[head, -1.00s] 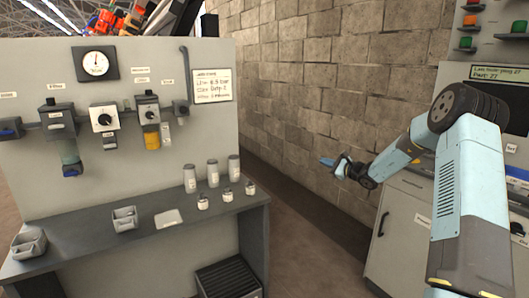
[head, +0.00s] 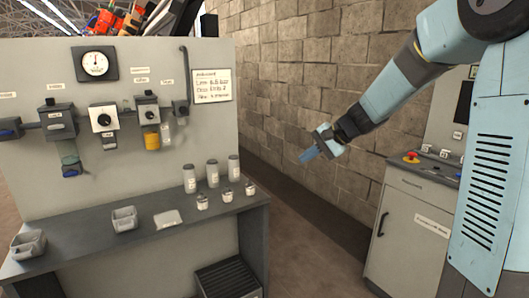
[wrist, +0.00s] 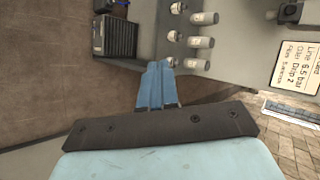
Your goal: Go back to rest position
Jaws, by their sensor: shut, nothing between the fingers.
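My gripper (head: 308,155) is in the head view, in the air right of the workbench and in front of the block wall. Its blue fingers point down and to the left, and they are together with nothing held. In the wrist view the shut fingers (wrist: 155,84) show at the centre, with the bench's bottles and jars beyond them, apart from the fingertips. My arm reaches in from the upper right of the head view.
The grey workbench (head: 95,245) stands at left with several canisters (head: 213,173), small jars (head: 227,194) and two trays (head: 124,219). A control cabinet (head: 405,235) with a red emergency button (head: 411,157) stands at right. Floor shows between them.

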